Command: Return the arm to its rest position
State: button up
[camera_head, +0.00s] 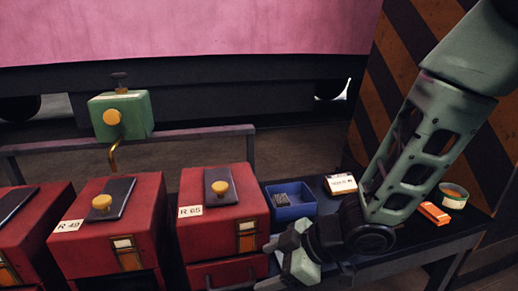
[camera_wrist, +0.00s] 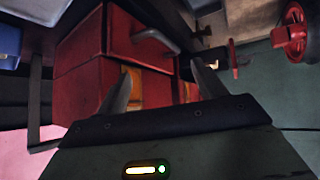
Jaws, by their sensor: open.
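My arm (camera_head: 425,145) comes down from the upper right in the head view, with its dark wrist low over the bench. My gripper (camera_head: 267,264) is in front of the red box labelled R 65 (camera_head: 225,235) and points left. In the wrist view my gripper (camera_wrist: 162,85) shows two fingers spread apart with nothing held between them. A red box with a grey handle (camera_wrist: 85,65) fills the space beyond the fingers. I cannot tell whether the fingers touch it.
A red box labelled R 49 (camera_head: 95,240) stands left of R 65. A blue tray (camera_head: 292,213), a small white-topped box (camera_head: 341,184), an orange item (camera_head: 434,213) and a round tin (camera_head: 453,196) lie near my arm. A green box (camera_head: 135,105) is behind. A red wheel (camera_wrist: 295,30) shows too.

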jog(key=s+d+r+m+t+h, duration=0.1)
jog(key=s+d+r+m+h, duration=0.3)
jog(key=d, duration=0.3)
jog(key=s+d+r+m+g+h, duration=0.2)
jog(key=s, duration=0.4)
jog(key=s+d+r+m+g+h, duration=0.2)
jog(key=s+d+m, duration=0.1)
jog(key=s, duration=0.4)
notch_tip(320, 180, up, 14)
jog(key=p, duration=1.4)
jog(key=shift+w, duration=0.35)
